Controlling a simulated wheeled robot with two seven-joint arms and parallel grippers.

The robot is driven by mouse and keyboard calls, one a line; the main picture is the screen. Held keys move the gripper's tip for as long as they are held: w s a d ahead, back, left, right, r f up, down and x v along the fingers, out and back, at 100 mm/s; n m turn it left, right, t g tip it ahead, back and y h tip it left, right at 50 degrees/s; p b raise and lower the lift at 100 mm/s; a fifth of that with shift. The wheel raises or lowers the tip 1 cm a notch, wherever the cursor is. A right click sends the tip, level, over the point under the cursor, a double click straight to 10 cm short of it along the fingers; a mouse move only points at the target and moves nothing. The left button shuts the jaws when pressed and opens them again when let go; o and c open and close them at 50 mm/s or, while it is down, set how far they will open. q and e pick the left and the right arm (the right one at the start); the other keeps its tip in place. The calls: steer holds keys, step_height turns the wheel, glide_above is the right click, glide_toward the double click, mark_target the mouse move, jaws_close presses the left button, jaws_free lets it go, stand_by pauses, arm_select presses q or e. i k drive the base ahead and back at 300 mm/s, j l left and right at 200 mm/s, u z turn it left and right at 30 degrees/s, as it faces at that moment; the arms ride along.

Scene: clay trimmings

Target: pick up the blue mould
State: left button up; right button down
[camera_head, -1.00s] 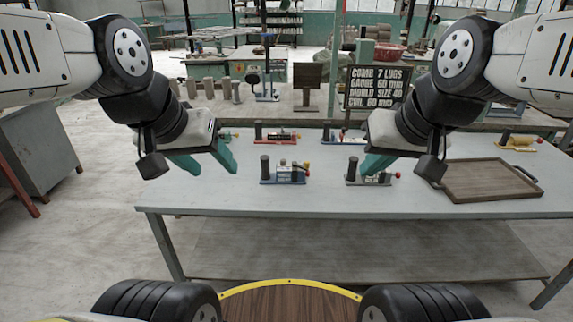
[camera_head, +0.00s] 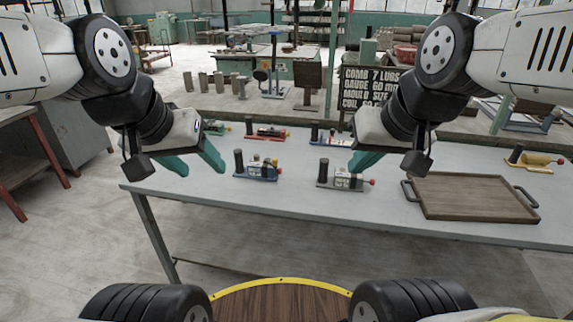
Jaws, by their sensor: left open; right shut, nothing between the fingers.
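A mould with a blue base (camera_head: 256,177), a dark upright post and a red knob stands near the table's front edge, left of centre. Another blue-based mould (camera_head: 328,139) stands farther back, partly hidden by my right gripper. My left gripper (camera_head: 193,164) is open and empty, its teal fingers to the left of the front blue mould in the picture and apart from it. My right gripper (camera_head: 363,161) is shut and empty, in front of the back row and just above a grey mould (camera_head: 341,183) in the picture.
A red mould (camera_head: 266,133) and a green one (camera_head: 214,128) stand at the back. A yellow mould (camera_head: 535,161) is at the far right. A wooden tray (camera_head: 470,197) with dark handles lies right of centre. A black lettered sign (camera_head: 366,84) stands behind. The table's front left (camera_head: 165,187) is clear.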

mark_target(256, 170)
steer(key=l, duration=0.15)
steer(key=i+j+z, duration=0.1)
steer(key=i+j, duration=0.15)
steer(key=i+j+z, duration=0.1)
steer(key=i+j, duration=0.15)
steer(key=j, duration=0.15)
steer(key=i+j+z, duration=0.15)
steer(key=j, duration=0.2)
steer(key=i+j+z, duration=0.1)
steer(key=i+j, duration=0.15)
steer(key=k+j, duration=0.15)
steer(key=k, duration=0.3)
steer(key=i, duration=0.45)
